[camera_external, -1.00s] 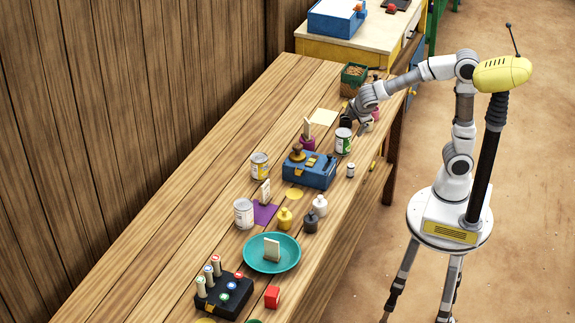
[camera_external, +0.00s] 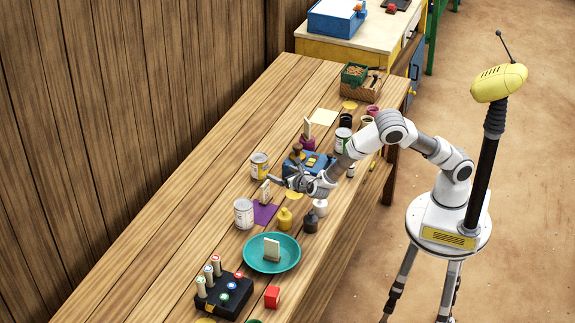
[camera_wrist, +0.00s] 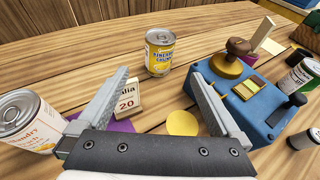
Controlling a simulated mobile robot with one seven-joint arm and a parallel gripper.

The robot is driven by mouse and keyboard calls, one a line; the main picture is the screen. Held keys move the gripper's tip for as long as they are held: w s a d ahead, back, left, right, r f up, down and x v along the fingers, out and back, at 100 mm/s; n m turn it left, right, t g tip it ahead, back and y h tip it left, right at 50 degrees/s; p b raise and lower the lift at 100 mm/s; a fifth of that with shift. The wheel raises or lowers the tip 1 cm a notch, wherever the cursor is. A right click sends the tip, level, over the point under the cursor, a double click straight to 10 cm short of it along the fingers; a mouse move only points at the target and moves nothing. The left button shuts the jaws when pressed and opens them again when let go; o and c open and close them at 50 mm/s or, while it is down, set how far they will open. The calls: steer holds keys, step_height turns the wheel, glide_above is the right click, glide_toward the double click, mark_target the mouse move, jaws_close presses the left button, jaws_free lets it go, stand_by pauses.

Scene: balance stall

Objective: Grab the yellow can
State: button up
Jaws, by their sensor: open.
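The yellow can (camera_external: 259,166) stands upright on the wooden table, toward the wall side, left of the blue device. In the wrist view the yellow can (camera_wrist: 159,53) has a yellow and white label and a metal top, and stands ahead between my fingers, beyond their tips. My gripper (camera_external: 283,180) is open and empty over the table, a short way to the right of and nearer than the can. In the wrist view my gripper (camera_wrist: 160,88) shows both fingers spread apart, with nothing between them touching.
A blue device (camera_wrist: 245,95) with a brown knob stands close to the right finger. A white can (camera_wrist: 25,120) and a small card (camera_wrist: 127,100) are near the left finger. A yellow disc (camera_wrist: 182,122) lies flat below. The teal plate (camera_external: 252,260) is nearer the camera. Bare table lies around the yellow can.

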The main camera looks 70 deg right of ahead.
mark_target(259, 162)
steer(key=x, duration=1.7)
steer(key=shift+w+d+b, duration=0.1)
steer(key=shift+w+b, duration=0.1)
steer(key=shift+b, duration=0.2)
steer(key=shift+r, duration=0.15)
steer(key=c, duration=1.6)
